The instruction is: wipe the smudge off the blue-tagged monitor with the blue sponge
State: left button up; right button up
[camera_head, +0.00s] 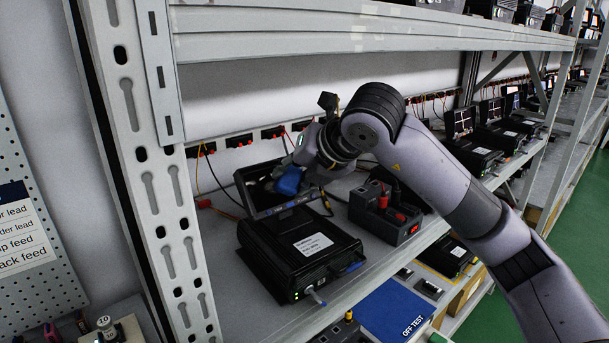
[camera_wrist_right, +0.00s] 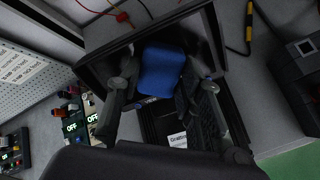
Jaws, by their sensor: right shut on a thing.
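The blue sponge (camera_head: 289,181) is at the screen of the blue-tagged monitor (camera_head: 243,188), which stands on the shelf behind a black unit (camera_head: 282,262) with a white label. My right gripper (camera_head: 300,172) is shut on the sponge and reaches in from the right. In the right wrist view, the sponge (camera_wrist_right: 162,72) sits between the two fingers of the gripper (camera_wrist_right: 158,88), in front of the dark monitor (camera_wrist_right: 105,62). I cannot tell whether the sponge touches the screen. The smudge cannot be made out clearly. My left gripper is not in view.
A dark power box (camera_head: 384,214) with red terminals stands right of the monitor. A rack upright (camera_head: 145,150) is close on the left, and a shelf beam (camera_head: 350,28) runs overhead. A blue "OFF TEST" mat (camera_head: 393,308) lies on the lower level.

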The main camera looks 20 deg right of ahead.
jog(key=shift+s+a+b, duration=0.2)
jog(key=shift+s+a, duration=0.05)
jog(key=shift+a, duration=0.5)
jog(key=shift+s+a+b, duration=0.2)
jog(key=shift+s+a, duration=0.1)
jog(key=shift+a, duration=0.5)
jog(key=shift+s+a+b, duration=0.2)
jog(key=shift+s+a, duration=0.05)
jog(key=shift+a, duration=0.5)
jog(key=shift+d, duration=0.1)
jog(key=v, duration=0.6)
jog(key=shift+r+p, duration=0.1)
jog(key=shift+p, duration=0.2)
jog(key=v, duration=0.3)
jog(key=shift+d, duration=0.1)
